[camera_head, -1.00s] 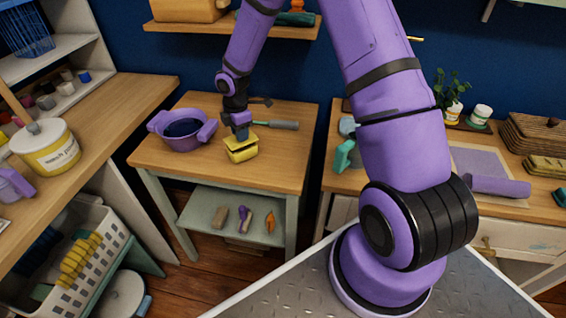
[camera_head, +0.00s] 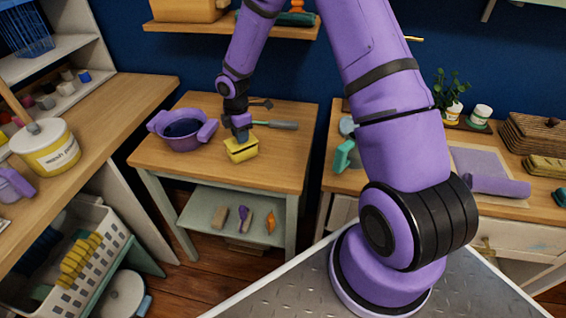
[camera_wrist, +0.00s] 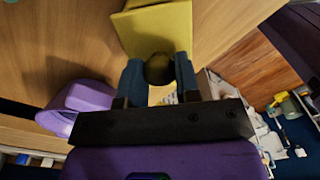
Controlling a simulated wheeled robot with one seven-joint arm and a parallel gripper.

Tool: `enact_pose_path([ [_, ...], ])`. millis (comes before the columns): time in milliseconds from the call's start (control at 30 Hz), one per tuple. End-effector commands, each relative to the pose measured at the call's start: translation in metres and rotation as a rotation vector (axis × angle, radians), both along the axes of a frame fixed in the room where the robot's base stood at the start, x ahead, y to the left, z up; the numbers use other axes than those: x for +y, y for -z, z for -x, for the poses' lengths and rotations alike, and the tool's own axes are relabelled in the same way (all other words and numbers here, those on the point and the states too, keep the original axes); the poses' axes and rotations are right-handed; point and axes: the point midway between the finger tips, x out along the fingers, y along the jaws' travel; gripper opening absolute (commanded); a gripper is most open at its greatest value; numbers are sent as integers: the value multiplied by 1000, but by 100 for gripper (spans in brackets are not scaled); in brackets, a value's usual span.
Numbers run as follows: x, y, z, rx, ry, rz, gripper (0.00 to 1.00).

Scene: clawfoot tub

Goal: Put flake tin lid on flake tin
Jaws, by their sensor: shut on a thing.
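The yellow flake tin (camera_head: 242,156) stands on the small wooden table. The yellow flake tin lid (camera_head: 238,144) is over its top, with a dark line between the two at the front. In the head view I cannot tell whether the lid is fully seated. My gripper (camera_head: 241,136) points down from above and is shut on the lid's knob. In the wrist view, the two blue-grey fingers of my gripper (camera_wrist: 160,76) are on either side of the round olive knob, with the yellow lid (camera_wrist: 153,30) beyond it.
A purple pot (camera_head: 183,132) stands left of the tin on the table (camera_head: 200,168). A green-handled tool (camera_head: 275,125) lies behind and to the right. The table's front and right are clear. A lower shelf (camera_head: 215,213) holds small items.

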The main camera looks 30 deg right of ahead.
Motion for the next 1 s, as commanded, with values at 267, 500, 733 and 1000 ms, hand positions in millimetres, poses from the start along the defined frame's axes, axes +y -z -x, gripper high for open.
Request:
enact_pose_path([
  [267,0,0,0,0,0,0,0],
  [500,0,0,0,0,0,0,0],
  [733,0,4,0,0,0,0,0],
  [1000,0,8,0,0,0,0,0],
])
